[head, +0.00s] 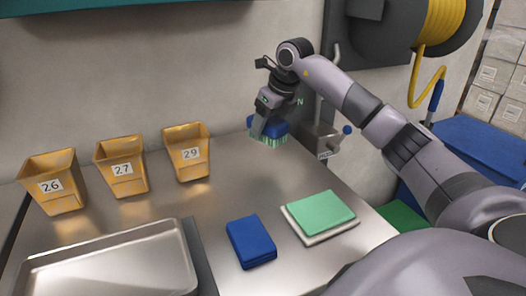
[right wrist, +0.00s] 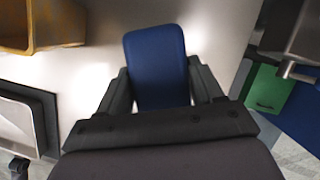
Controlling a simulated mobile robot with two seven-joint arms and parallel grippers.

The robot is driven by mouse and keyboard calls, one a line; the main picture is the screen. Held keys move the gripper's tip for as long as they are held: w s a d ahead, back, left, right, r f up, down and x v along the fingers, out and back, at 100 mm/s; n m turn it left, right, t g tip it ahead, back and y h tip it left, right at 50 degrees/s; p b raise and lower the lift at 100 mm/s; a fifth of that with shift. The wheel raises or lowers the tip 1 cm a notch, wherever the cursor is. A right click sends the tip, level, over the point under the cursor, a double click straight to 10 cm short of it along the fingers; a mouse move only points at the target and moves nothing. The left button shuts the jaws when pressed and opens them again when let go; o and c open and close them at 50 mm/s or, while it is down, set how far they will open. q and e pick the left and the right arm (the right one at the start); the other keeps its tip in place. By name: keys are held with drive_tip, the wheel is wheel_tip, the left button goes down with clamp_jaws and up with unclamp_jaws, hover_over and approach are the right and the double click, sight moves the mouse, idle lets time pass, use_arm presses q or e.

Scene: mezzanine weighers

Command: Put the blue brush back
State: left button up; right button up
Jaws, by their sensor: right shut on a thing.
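The blue brush (head: 279,127) has a blue back and pale green bristles that point down. It is near the back right of the steel counter (head: 230,200) in the head view. My right gripper (head: 262,130) is shut on the brush from above. The right wrist view shows the brush's blue back (right wrist: 156,62) between the two fingers of the gripper (right wrist: 165,88). I cannot tell for sure whether the bristles touch the counter. A steel bracket (head: 322,140) on the wall stands just right of the brush. My left gripper is not in view.
Yellow bins numbered 26 (head: 55,184), 27 (head: 122,168) and 29 (head: 187,154) stand along the back left. A steel tray (head: 110,268) lies at front left. A folded blue cloth (head: 251,242) and a green cloth (head: 320,212) lie at front centre and right.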

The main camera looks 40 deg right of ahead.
sight(279, 123)
wheel_tip(279, 123, down, 7)
drive_tip(key=shift+f, duration=0.15)
idle(0.4)
drive_tip(key=shift+f, duration=0.15)
drive_tip(key=o, duration=1)
drive_tip(key=v, duration=1.2)
drive_tip(key=shift+s, duration=0.1)
